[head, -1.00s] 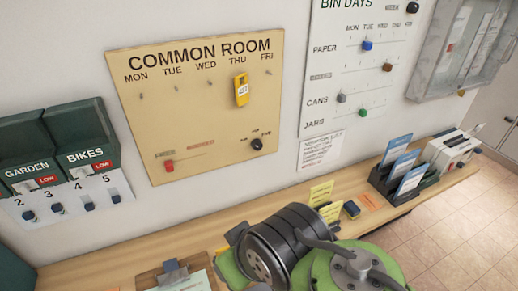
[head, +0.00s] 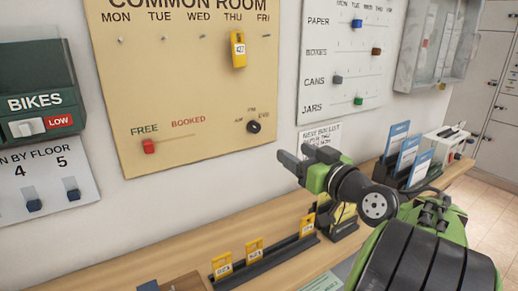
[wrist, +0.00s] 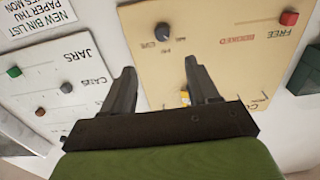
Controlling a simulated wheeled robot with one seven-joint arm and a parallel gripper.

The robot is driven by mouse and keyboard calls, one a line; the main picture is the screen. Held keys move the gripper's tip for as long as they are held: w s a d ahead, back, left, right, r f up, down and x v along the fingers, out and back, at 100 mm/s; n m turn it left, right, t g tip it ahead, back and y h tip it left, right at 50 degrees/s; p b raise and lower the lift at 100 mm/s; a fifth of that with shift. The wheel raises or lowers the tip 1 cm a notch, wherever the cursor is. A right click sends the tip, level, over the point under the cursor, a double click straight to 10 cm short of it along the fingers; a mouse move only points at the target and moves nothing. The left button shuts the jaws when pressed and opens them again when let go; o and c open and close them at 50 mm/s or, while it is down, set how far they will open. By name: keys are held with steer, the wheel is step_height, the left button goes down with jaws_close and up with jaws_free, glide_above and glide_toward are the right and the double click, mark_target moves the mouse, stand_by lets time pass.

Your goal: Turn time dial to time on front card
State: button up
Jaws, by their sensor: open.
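The time dial (head: 254,127) is a black knob at the lower right of the tan COMMON ROOM board, with small time labels around it. It also shows upside down in the wrist view (wrist: 162,31), ahead of the space between my fingers. My gripper (head: 294,156) is open and empty, below and to the right of the dial in the head view and apart from it. Its fingers also show in the wrist view (wrist: 160,68). Blue-and-white cards stand in a black holder at right; the front card (head: 415,173) has print too small to read. I cannot tell the dial's pointer direction.
The COMMON ROOM board (head: 190,90) has a red FREE/BOOKED slider (head: 149,147) and a yellow tag (head: 239,50) under THU. A black rail (head: 265,262) with several yellow tags lies on the shelf below. A bin-days board (head: 340,85) hangs to the right.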

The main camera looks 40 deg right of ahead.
mark_target(257, 129)
steer(key=w, duration=0.5)
steer(key=w+p, duration=0.1)
steer(key=w, duration=0.9)
steer(key=shift+w+d+r+p, duration=0.15)
steer(key=shift+w+d+p, duration=0.15)
steer(key=shift+w+d, duration=0.05)
steer(key=c, duration=1)
steer(key=shift+c, duration=0.2)
